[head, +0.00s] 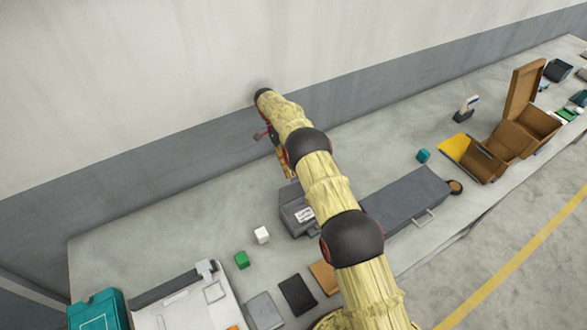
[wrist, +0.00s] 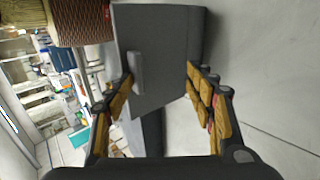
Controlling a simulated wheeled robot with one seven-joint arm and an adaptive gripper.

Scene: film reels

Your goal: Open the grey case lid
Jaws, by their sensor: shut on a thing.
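A long grey case (head: 405,200) lies on the table right of my arm, with a handle on its front side; my arm hides its left part. A smaller grey box (head: 295,222) with a white label shows left of my arm. My gripper (head: 286,163) is above and behind that box, its fingers partly hidden by my arm. In the wrist view a flat grey panel (wrist: 165,45) with a raised tab lies between my gripper's fingers (wrist: 160,80). The gripper is shut on it. I cannot tell exactly how the panel joins the case.
A white cube (head: 262,235) and a green cube (head: 241,259) sit left of the box. Dark flat pieces (head: 297,295) lie in front. A white machine (head: 190,305) stands at lower left. An open brown box (head: 522,125) stands at right. The wall is close behind.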

